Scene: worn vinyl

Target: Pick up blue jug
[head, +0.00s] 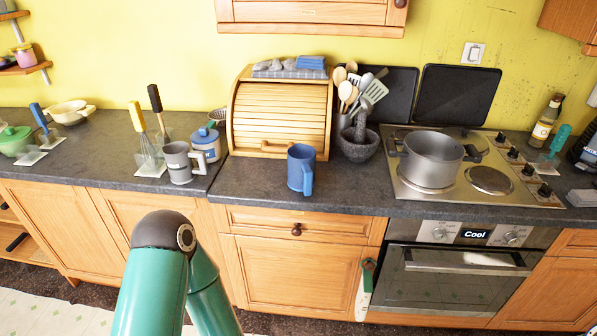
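The blue jug (301,170) stands upright on the dark grey countertop in the head view, near the front edge and in front of the wooden bread box. Its handle is on the side facing me. Nothing touches it. A green arm of mine with a dark joint shows at the lower left, below the counter's front edge. Neither of my grippers is in view.
A grey jug (178,163) and a blue-and-beige lidded pot (206,143) stand left of the blue jug. The wooden bread box (279,117) is behind it. A stone mortar (358,148) and a steel pot (432,160) on the hob are to the right. The counter beside the jug is clear.

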